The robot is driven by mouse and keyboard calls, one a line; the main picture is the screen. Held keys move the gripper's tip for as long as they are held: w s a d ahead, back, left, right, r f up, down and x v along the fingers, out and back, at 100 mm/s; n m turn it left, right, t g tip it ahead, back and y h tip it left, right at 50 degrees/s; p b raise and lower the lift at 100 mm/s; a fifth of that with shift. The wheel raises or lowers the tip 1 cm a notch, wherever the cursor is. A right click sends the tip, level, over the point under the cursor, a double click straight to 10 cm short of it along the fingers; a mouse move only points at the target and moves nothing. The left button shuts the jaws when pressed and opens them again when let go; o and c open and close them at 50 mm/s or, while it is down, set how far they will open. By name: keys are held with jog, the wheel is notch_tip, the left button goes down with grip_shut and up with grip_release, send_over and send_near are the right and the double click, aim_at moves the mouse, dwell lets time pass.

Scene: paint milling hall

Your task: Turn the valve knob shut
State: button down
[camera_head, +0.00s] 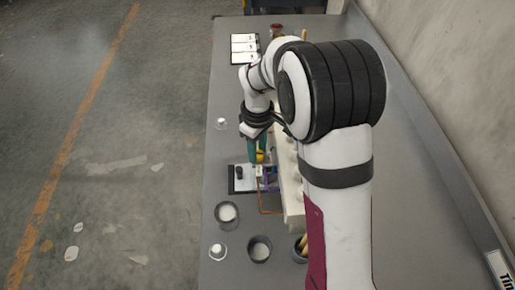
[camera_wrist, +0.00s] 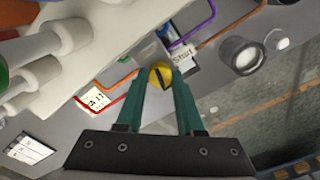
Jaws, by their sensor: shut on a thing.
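The valve knob (camera_wrist: 160,76) is a small round yellow knob with a dark bar across it. In the wrist view it sits between the tips of my gripper (camera_wrist: 159,90), whose two green fingers are shut on it. In the head view the yellow knob (camera_head: 260,156) shows just below the green fingertips of my gripper (camera_head: 258,150).
Purple (camera_wrist: 196,38) and orange (camera_wrist: 118,79) lines run near the knob. A pale block with cylinders (camera_wrist: 50,55) stands close on the left in the wrist view. Grey cups (camera_head: 227,214) stand near the table's left edge.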

aim_at(258, 153)
jog(key=m, duration=1)
jog(key=shift+m, duration=0.4)
jog(key=shift+d+m, duration=0.1)
jog(key=shift+m, duration=2.1)
jog(key=c, duration=0.5)
grip_release()
notch_tip(258, 153, up, 16)
jog(key=shift+f, duration=0.1)
